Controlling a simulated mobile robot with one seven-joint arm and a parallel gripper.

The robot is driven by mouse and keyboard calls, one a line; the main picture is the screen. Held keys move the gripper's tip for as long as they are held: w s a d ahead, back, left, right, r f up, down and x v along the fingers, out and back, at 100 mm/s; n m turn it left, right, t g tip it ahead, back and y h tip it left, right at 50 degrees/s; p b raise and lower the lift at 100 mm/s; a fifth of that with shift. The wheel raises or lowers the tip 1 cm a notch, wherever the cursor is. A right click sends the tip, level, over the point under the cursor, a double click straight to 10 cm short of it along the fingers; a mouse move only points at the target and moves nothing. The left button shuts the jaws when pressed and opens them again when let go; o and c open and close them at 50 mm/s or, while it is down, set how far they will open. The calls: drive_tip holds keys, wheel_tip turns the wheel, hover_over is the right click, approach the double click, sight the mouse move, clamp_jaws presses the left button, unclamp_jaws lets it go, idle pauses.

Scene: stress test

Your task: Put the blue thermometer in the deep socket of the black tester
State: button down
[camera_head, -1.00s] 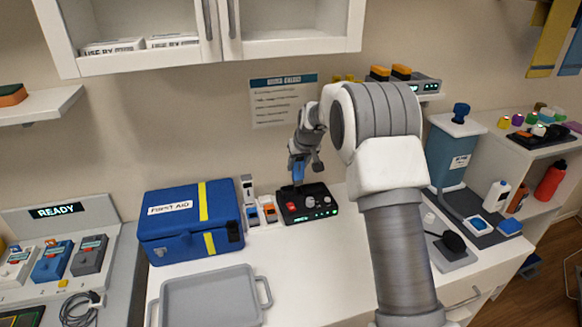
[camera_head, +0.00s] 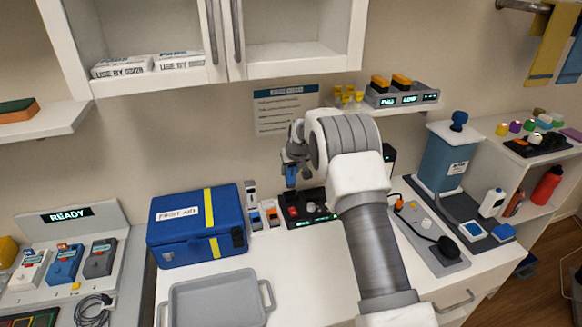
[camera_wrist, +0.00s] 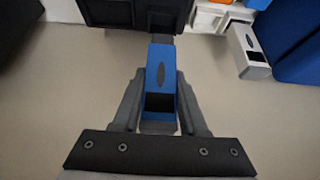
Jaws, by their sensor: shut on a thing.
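My gripper (camera_head: 291,174) is shut on the blue thermometer (camera_wrist: 161,72), which shows between the two fingers in the wrist view. In the head view the thermometer (camera_head: 291,179) hangs below the gripper, above the back left part of the black tester (camera_head: 309,220). I see no clear contact between them. The tester stands on the counter with a red part at its left and small green lights. My arm covers its right part, and its deep socket cannot be made out. In the wrist view a black body, probably the tester (camera_wrist: 108,12), shows at the top edge.
The blue first aid box (camera_head: 195,228) stands left of the tester. Small white devices with orange and blue faces (camera_head: 262,215) stand between them. A grey tray (camera_head: 215,298) lies in front. The wall shelf (camera_head: 430,106) is above right. Bare counter lies in front of the tester.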

sight(292, 179)
drive_tip(key=shift+f, duration=0.85)
drive_tip(key=shift+b, duration=0.8)
drive_tip(key=shift+f+b, duration=1.55)
drive_tip(key=shift+f, duration=0.15)
idle(0.4)
idle(0.3)
drive_tip(key=shift+c, duration=1.8)
unclamp_jaws()
drive_tip(key=shift+r, duration=0.1)
drive_tip(key=b+v, duration=0.1)
drive_tip(key=v, duration=1.6)
drive_tip(key=shift+s, duration=0.2)
drive_tip(key=shift+r, duration=0.1)
